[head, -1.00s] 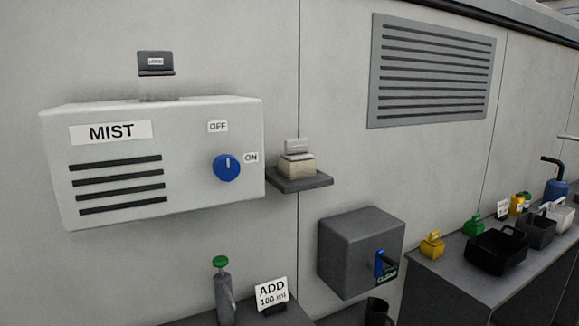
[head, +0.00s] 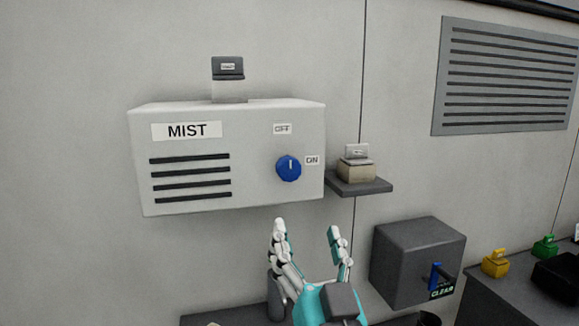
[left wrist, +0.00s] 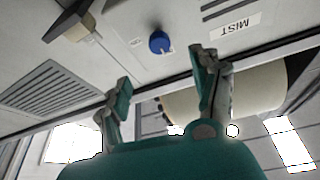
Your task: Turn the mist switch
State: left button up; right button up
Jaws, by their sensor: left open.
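The white MIST box (head: 226,150) is on the wall, with vent slots at its left. Its blue round mist switch (head: 288,169) has a white mark pointing up, towards the OFF label (head: 282,129); the ON label (head: 312,160) is at its right. My left gripper (head: 307,230) is open and empty, fingers up, below the box and apart from the switch. In the left wrist view the blue switch (left wrist: 159,42) shows beyond the gap between the open fingers (left wrist: 163,72). My right gripper is not in view.
A small shelf (head: 360,187) with a beige block (head: 356,171) juts out right of the box. A dark grey box (head: 418,262) with a blue lever is lower right. A counter with yellow and green items is at far right. The wall around the switch is clear.

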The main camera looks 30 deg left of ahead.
aim_at(289, 172)
pick_arm(q)
jog(key=p+x, duration=0.5)
jog(key=x, duration=1)
jog(key=shift+a, duration=0.1)
jog(key=shift+w+a+r, duration=0.15)
jog(key=shift+w+a, duration=0.2)
jog(key=c, duration=1.2)
